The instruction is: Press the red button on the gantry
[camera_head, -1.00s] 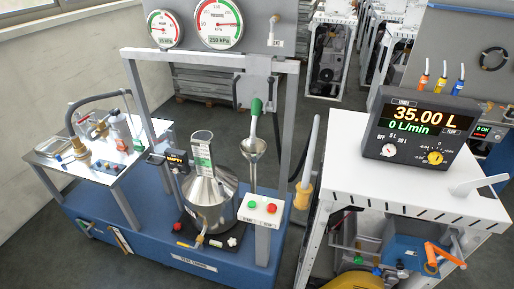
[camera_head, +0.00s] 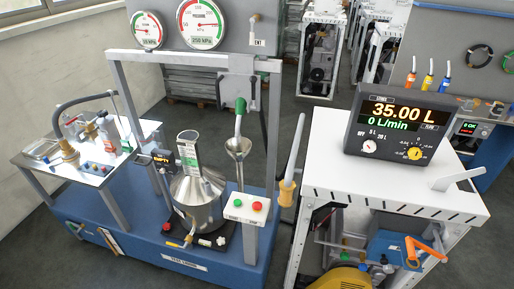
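The red button (camera_head: 257,206) sits on a small white box at the right post of the grey gantry (camera_head: 191,56). A green button (camera_head: 238,202) sits to its left on the same box. A steel vessel (camera_head: 197,203) stands under the gantry, left of the buttons, with a funnel (camera_head: 238,147) hanging behind them. Neither of my grippers shows in the head view, so nothing of mine touches the red button.
A white cabinet (camera_head: 326,181) with a display unit (camera_head: 397,127) reading 35.00 L and 0 L/min stands to the right. A metal-topped bench (camera_head: 60,175) with fittings stands at left. Dark floor shows between the gantry's blue base (camera_head: 130,235) and the cabinet.

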